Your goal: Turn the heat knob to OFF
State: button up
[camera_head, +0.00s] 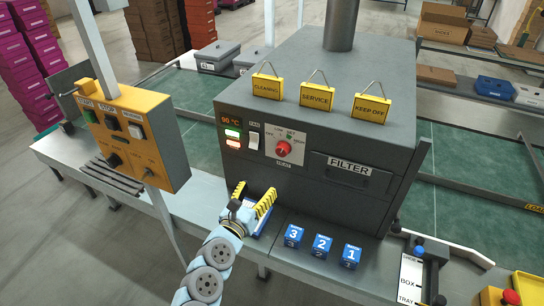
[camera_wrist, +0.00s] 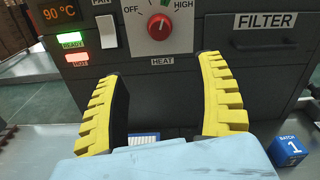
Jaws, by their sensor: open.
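The red heat knob (camera_head: 283,149) sits on a pale dial plate on the front of the dark grey machine (camera_head: 330,190). In the wrist view the knob (camera_wrist: 160,27) is near the top centre, with OFF at its upper left and HIGH at its upper right. A small pale pointer mark shows on the knob and seems to face roughly upward; its exact setting is hard to read. My gripper (camera_head: 253,194) is below the knob and in front of the machine, apart from it. In the wrist view its yellow-padded fingers (camera_wrist: 160,72) are wide apart with nothing held.
Left of the knob are the white fan switch (camera_wrist: 106,32), lit indicators and a 90 °C display (camera_wrist: 60,12). The FILTER drawer (camera_head: 345,172) is right. Blue numbered blocks (camera_head: 321,246) stand on the ledge right of my gripper. A yellow control box (camera_head: 135,135) stands left.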

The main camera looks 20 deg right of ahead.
aim_at(281, 154)
jog(key=shift+b+x, duration=1.05)
jog(key=shift+x, duration=7.65)
jog(key=c, duration=1.2)
